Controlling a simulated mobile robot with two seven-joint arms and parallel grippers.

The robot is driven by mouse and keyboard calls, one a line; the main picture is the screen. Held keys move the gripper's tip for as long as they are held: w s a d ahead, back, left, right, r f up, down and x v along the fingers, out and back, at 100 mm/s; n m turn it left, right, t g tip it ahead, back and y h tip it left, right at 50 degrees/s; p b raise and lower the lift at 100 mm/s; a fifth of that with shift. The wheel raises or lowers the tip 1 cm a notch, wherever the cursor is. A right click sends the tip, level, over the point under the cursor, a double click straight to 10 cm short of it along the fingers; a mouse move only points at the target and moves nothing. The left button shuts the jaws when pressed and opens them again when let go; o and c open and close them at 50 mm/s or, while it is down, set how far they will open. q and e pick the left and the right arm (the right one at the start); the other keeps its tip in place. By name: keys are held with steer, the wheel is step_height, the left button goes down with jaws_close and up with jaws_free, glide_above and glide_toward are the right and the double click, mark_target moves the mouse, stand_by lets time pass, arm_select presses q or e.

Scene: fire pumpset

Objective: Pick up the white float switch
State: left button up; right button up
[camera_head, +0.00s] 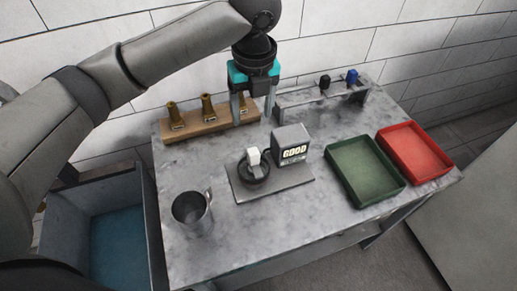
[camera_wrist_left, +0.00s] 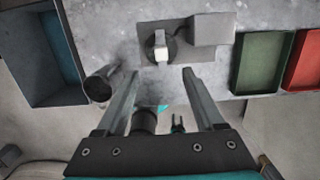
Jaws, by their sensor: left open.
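The white float switch (camera_head: 254,158) sits upright in a dark round holder (camera_head: 256,179) on a grey plate, beside a grey box whose display reads "GOOD" (camera_head: 293,151). In the left wrist view the white float switch (camera_wrist_left: 161,48) shows just beyond the fingertips, roughly midway between them. My left gripper (camera_head: 253,112) points down, open and empty, above the table and behind the switch in the head view. Its two fingers are spread apart in the wrist view (camera_wrist_left: 161,74), with nothing between them.
A wooden rack (camera_head: 206,122) with brass pieces stands at the back left. A metal rail (camera_head: 310,93) holds a black and a blue piece. A metal mug (camera_head: 191,210) stands front left. Green (camera_head: 345,160) and red (camera_head: 413,150) trays lie right. A blue-floored bin (camera_head: 118,235) is left.

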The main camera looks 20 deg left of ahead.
arm_select(q)
glide_toward(253, 151)
steer(key=shift+a+f+b, duration=0.3)
steer(key=shift+a+b, duration=0.1)
steer(key=f, duration=0.3)
steer(key=shift+w, duration=0.25)
steer(key=shift+w+f+b, duration=0.1)
steer(key=shift+f+b, duration=0.2)
steer(key=shift+f, duration=0.65)
step_height(253, 151, down, 5)
steer(key=shift+w+d+r+b, duration=0.1)
steer(key=shift+r+b, duration=0.15)
steer(key=shift+b, duration=0.1)
steer(key=shift+f, duration=0.25)
arm_select(e)
steer(key=shift+g, duration=0.4)
steer(key=s+f, duration=0.1)
steer(key=s, duration=0.1)
steer(key=s+f, duration=0.1)
steer(key=s, duration=0.1)
steer(key=shift+s+f, duration=0.2)
arm_select(q)
steer(key=shift+c, duration=0.2)
arm_select(e)
steer(key=shift+d, duration=0.1)
arm_select(q)
jaws_close()
